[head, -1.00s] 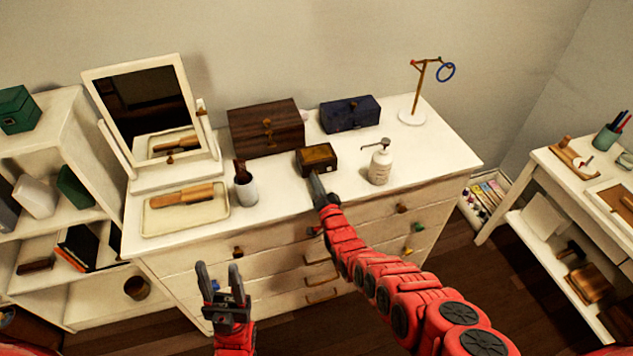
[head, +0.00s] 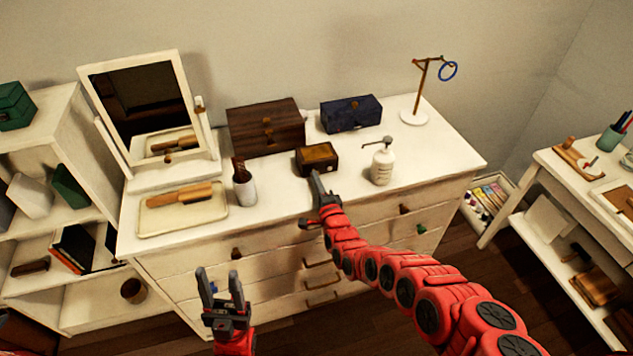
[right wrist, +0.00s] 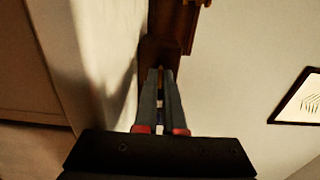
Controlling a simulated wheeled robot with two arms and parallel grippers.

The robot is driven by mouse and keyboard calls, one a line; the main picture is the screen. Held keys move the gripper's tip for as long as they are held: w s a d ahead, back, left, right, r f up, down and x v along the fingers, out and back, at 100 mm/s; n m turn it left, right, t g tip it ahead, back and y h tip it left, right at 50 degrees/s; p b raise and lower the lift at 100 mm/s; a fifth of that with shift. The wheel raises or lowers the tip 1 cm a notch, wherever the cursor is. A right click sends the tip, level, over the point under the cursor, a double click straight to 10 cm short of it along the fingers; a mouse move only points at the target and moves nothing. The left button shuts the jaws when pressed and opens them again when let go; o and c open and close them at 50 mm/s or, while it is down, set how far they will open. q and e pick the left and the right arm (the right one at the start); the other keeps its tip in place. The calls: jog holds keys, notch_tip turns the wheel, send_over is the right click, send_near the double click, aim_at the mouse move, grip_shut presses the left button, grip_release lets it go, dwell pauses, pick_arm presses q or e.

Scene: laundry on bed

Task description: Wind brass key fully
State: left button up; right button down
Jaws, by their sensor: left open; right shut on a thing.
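A small dark wooden box (head: 317,158) with a brass-coloured top panel sits near the middle of the white dresser top. My right gripper (head: 316,179) reaches its front face, fingers closed together. In the right wrist view, the fingers (right wrist: 160,78) pinch a small brass piece, seemingly the brass key (right wrist: 160,70), against the dark box (right wrist: 157,50). The key is mostly hidden between the fingers, so its turn angle cannot be read. My left gripper (head: 219,274) is open and empty, in front of the drawers.
A white pump bottle (head: 382,167) stands close right of the small box. A larger wooden box (head: 265,128) and a dark blue box (head: 350,115) stand behind. A cup (head: 245,190), a tray with a brush (head: 155,226) and a mirror (head: 140,95) are left.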

dwell(0.5)
jog(key=c, duration=1)
grip_release()
jog(key=shift+s, duration=0.1)
jog(key=shift+s+d, duration=0.25)
jog(key=shift+s, duration=0.25)
jog(key=p+v, duration=0.7)
jog(key=v, duration=0.9)
